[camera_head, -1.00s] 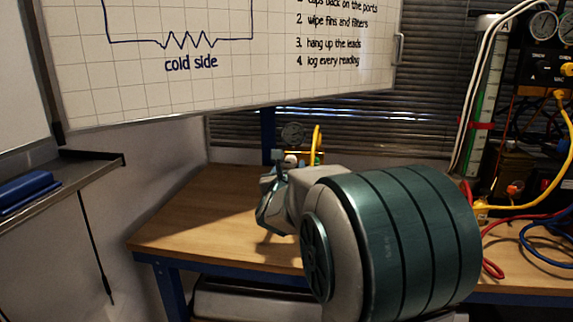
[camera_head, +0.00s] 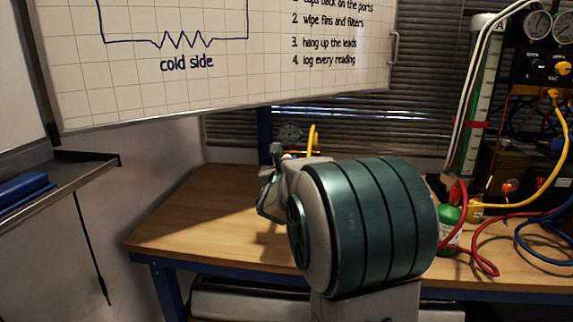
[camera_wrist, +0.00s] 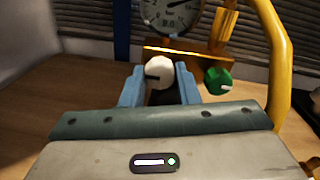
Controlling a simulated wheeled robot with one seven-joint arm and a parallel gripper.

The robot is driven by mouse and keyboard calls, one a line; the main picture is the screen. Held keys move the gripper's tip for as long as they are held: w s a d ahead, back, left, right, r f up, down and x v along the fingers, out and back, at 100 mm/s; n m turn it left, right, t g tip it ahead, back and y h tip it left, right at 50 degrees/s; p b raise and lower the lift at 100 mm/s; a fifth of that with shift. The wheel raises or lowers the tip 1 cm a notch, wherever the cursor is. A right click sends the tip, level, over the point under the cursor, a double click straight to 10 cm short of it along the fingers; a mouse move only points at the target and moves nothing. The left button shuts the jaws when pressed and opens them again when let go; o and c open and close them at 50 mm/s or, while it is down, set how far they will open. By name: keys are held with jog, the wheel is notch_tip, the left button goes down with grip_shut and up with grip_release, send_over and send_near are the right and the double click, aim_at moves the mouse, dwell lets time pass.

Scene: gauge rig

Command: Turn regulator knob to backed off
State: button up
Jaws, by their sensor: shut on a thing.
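In the wrist view a pale round knob (camera_wrist: 159,71) with a dark pointer mark sits between the two blue fingers of my gripper (camera_wrist: 159,88). The fingers are shut on it from left and right; its lower part is dark. A green knob (camera_wrist: 217,81) with a white mark sits just right of the fingers, apart from them. A round gauge (camera_wrist: 171,14) stands behind on a brass block (camera_wrist: 190,50). In the head view the gauge (camera_head: 290,133) shows past my arm, which hides most of the rig and the knob.
A yellow hose (camera_wrist: 275,50) curves close on the right of the rig. The wooden bench (camera_head: 185,220) is clear at left. Red hoses (camera_head: 480,250), a green bottle (camera_head: 450,217) and a gauge panel (camera_head: 540,65) stand at right. A whiteboard (camera_head: 220,80) hangs above.

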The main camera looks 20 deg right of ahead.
jog(key=shift+f, duration=0.1)
jog(key=n, duration=0.7)
jog(key=n+b, duration=0.1)
jog(key=n, duration=0.7)
jog(key=n+b, duration=0.1)
jog(key=n, duration=0.6)
jog(key=shift+r+n, duration=0.25)
jog(key=shift+n, duration=0.15)
jog(key=n+p, duration=0.1)
jog(key=n, duration=0.3)
jog(key=shift+n+p, duration=0.3)
jog(key=shift+p, duration=0.1)
jog(key=n+p, duration=0.2)
jog(key=n, duration=0.3)
jog(key=shift+a+p, duration=0.1)
jog(key=shift+p, duration=0.2)
jog(key=shift+n+p, duration=0.7)
jog(key=shift+n, duration=0.9)
jog(key=shift+f+n, duration=0.1)
jog(key=shift+n, duration=0.2)
